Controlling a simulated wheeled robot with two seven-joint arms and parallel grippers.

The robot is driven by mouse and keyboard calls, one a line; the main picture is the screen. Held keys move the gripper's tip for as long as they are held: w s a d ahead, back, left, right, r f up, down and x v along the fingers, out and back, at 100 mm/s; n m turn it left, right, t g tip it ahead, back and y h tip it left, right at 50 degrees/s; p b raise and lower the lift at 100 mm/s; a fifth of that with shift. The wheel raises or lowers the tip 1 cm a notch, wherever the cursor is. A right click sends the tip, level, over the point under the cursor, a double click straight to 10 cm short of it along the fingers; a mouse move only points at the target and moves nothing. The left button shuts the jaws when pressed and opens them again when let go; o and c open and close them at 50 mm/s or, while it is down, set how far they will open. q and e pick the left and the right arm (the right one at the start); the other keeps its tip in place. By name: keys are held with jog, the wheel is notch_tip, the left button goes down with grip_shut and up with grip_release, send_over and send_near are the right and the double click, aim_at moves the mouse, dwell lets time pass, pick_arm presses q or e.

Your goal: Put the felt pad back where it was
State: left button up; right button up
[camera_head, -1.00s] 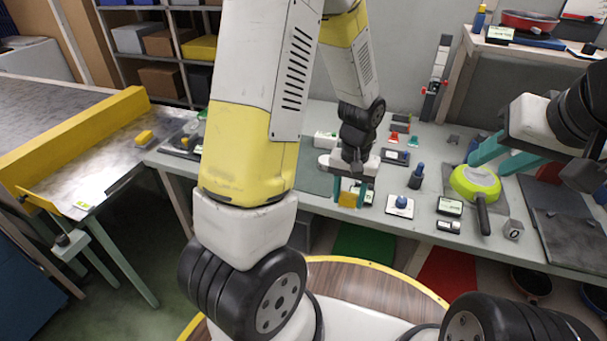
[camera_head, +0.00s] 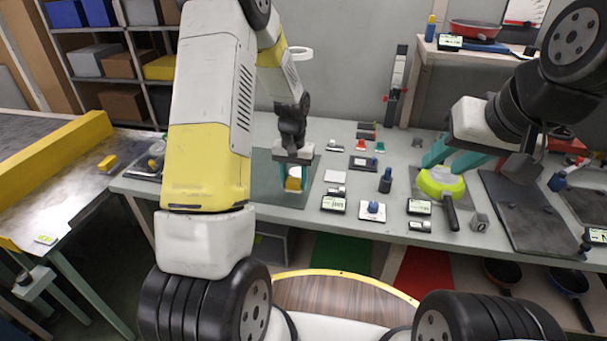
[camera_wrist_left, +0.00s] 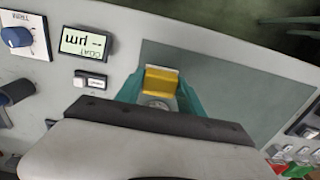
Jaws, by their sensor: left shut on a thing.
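A yellow block with a pale top, which I take to be the felt pad (camera_head: 293,184), is between the teal fingers of my left gripper (camera_head: 291,180). The gripper is shut on it. In the left wrist view the yellow block (camera_wrist_left: 161,80) shows between the fingertips. It is over or on the dark green mat (camera_head: 265,172), near its right side; I cannot tell whether it touches. My right gripper (camera_head: 452,155) has its fingers apart, above and behind the lime-green round pan (camera_head: 438,184). I see nothing held in it.
Right of the mat are a pale square (camera_head: 335,177), a coat gauge (camera_head: 333,203), a blue-knob dial (camera_head: 372,211) and a dark blue-topped bottle (camera_head: 385,181). Another yellow block (camera_head: 107,163) lies on the conveyor side at left. Dark plates (camera_head: 520,215) lie at right.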

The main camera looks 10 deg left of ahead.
aim_at(294, 189)
pick_arm(q)
jog(key=shift+f, duration=1.7)
jog(key=shift+f, duration=0.1)
jog(key=o, duration=1.3)
